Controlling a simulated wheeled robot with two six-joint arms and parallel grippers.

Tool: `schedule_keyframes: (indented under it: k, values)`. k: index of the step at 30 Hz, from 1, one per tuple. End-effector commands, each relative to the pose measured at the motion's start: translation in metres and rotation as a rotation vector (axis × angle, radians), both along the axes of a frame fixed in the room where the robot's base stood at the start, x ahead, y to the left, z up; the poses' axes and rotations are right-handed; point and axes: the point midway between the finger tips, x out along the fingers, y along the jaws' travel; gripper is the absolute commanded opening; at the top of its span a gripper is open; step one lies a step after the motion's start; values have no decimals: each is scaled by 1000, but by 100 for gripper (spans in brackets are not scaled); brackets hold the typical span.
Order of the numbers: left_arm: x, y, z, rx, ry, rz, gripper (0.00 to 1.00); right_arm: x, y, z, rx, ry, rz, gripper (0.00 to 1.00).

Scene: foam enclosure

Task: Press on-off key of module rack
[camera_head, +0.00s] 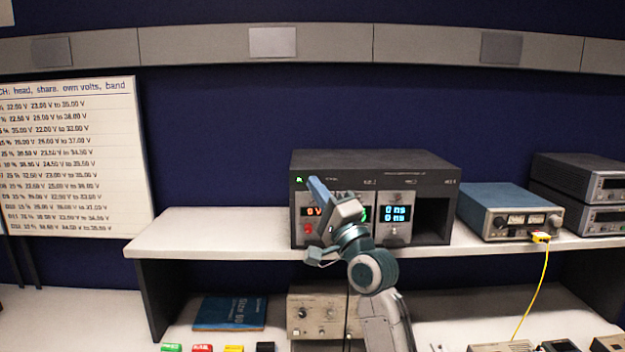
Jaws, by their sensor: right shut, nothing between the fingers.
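The module rack (372,164) is a dark grey box on the raised shelf. A small green-lit key or lamp (299,180) shows at the upper left of its front. Two modules with lit displays sit in its left and middle bays, and the right bay is an empty dark opening. My right gripper (314,184) is shut and empty, its tips just right of the green light. I cannot tell whether they touch the rack. The gripper and wrist hide part of the left module. My left gripper is not in view.
A blue instrument (508,211) with a yellow cable (532,290) stands right of the rack, beside stacked grey units (580,192). The shelf (215,234) is clear left of the rack. Below are a blue book (230,313) and a beige instrument (318,310).

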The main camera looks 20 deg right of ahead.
Motion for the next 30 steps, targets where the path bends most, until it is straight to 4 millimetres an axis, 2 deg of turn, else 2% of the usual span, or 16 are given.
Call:
schedule_keyframes:
  k: [5,21,30]
  values:
    - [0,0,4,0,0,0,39,-4,1,1,1,1,0,0]
    - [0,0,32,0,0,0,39,-53,16,1,1,0,1,0]
    - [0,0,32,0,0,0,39,-58,17,0,0,0,0,0]
